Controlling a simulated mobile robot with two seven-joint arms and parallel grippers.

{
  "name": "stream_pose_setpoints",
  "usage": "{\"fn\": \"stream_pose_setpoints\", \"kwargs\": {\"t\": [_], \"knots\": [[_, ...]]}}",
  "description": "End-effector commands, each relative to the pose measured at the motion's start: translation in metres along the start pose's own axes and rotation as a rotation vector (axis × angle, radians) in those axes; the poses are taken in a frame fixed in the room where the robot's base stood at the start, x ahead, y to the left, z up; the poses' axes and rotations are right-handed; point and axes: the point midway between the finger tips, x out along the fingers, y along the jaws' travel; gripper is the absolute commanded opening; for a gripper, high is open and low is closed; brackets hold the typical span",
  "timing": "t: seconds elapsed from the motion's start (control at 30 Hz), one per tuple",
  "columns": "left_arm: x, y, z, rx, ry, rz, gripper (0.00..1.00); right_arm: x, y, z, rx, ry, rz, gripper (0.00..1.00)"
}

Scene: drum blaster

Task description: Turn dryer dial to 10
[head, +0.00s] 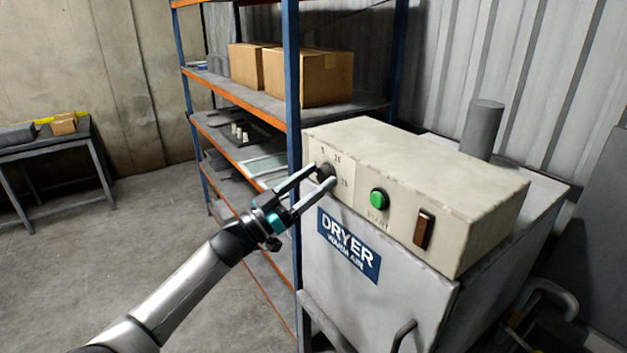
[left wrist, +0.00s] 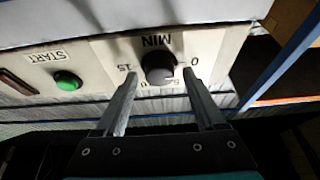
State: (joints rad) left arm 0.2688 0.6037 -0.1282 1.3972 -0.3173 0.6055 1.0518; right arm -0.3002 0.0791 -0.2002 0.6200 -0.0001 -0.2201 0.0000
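The dryer dial (head: 325,172) is a dark round knob on the left end of the dryer's beige control box (head: 440,170), with a number scale around it. In the left wrist view the dial (left wrist: 158,68) sits under the word MIN, with 0 and 15 readable on either side. My left gripper (head: 322,174) is open, its two fingers pointing at the panel. In the left wrist view its fingertips (left wrist: 160,75) lie to either side of the dial; contact cannot be told. The dial's pointer direction is not clear. My right gripper is not in view.
A green START button (head: 378,199) and a brown rocker switch (head: 423,229) sit right of the dial. A blue and orange shelf rack (head: 291,90) with cardboard boxes (head: 308,76) stands close behind and left. A table (head: 45,143) stands far left; the floor between is clear.

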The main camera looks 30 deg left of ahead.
Motion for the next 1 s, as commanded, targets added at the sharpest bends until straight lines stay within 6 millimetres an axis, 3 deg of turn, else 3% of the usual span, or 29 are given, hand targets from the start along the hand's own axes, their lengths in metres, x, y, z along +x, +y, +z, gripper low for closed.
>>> {"fn": "stream_pose_setpoints", "kwargs": {"t": [0.07,0.6,1.0], "knots": [[-0.0001,0.0001,0.0000,0.000,0.000,0.000,0.61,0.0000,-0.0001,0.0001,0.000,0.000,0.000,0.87],[-0.0003,0.0001,-0.0001,0.000,0.000,0.000,0.00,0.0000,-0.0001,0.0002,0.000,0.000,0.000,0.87],[-0.0007,-0.0003,0.0010,0.041,0.000,0.017,0.00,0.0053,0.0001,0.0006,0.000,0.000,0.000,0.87]]}}
